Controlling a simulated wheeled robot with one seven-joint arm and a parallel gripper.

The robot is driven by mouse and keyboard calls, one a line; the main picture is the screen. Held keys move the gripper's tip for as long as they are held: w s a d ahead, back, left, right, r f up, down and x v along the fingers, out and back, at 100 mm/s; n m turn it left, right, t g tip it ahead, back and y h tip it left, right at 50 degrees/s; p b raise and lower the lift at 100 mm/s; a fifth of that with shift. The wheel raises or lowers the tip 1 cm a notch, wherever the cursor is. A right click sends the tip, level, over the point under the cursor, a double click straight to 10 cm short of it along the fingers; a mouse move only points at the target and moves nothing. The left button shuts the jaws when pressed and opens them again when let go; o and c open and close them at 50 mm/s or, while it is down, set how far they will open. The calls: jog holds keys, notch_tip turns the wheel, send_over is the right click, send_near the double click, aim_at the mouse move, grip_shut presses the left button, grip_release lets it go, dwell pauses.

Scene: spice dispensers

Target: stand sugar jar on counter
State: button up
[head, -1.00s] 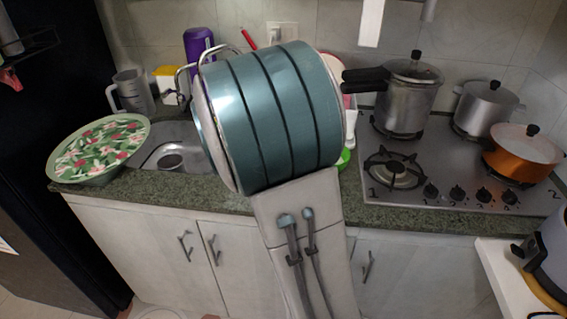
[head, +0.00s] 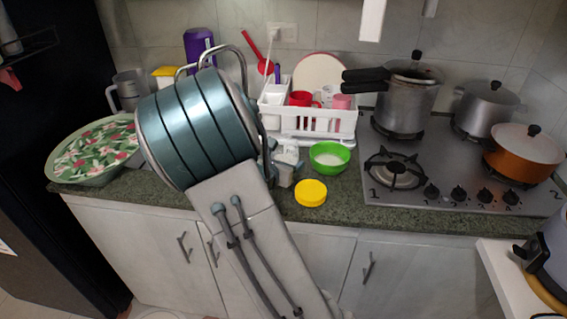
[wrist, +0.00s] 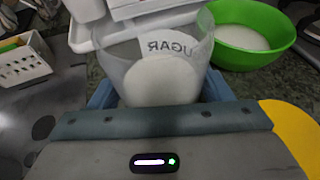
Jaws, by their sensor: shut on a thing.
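The sugar jar (wrist: 190,58) is a clear, open-topped container with white sugar inside. Its SUGAR lettering shows reversed through the wall in the wrist view. My gripper (wrist: 160,92) has its blue fingers on both sides of the jar and is shut on it. The jar looks about upright; whether its base touches the counter cannot be told. In the head view my gripper (head: 286,167) is low over the counter (head: 340,202), left of the green bowl, and the arm hides most of the jar. A round yellow lid (head: 311,193) lies on the counter near the front edge.
A green bowl (head: 329,158) with white contents stands just right of my gripper. A white dish rack (head: 330,124) with cups is behind. The stove (head: 392,172) with pots is further right; the sink and a floral tray (head: 90,150) are left.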

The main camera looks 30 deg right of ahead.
jog(key=shift+f, duration=0.15)
jog(key=o, duration=1.4)
jog(key=shift+o, duration=0.2)
